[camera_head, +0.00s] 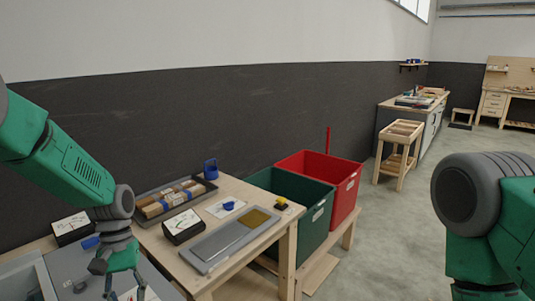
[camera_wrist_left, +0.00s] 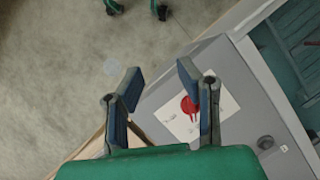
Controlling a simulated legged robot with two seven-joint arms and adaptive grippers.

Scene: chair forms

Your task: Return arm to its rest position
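My left arm comes in from the left in the head view, green with grey joints. Its gripper (camera_head: 122,287) hangs at the lower left, beside the front left of the wooden table (camera_head: 231,188) and above a grey surface; its tips are partly cut off by the frame. In the left wrist view the gripper (camera_wrist_left: 160,76) has its two fingers wide apart with nothing between them. Past the fingers are the floor and a grey box top. My right arm (camera_head: 492,215) shows only as green and grey links at the right edge; its gripper is out of frame.
Near the left gripper are a grey unit (camera_wrist_left: 245,110) and a white card with a red mark (camera_wrist_left: 188,105). The table holds a tray of cylinders (camera_head: 172,197), a meter (camera_head: 183,225) and a grey panel (camera_head: 228,240). Green (camera_head: 287,200) and red (camera_head: 345,190) bins stand right.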

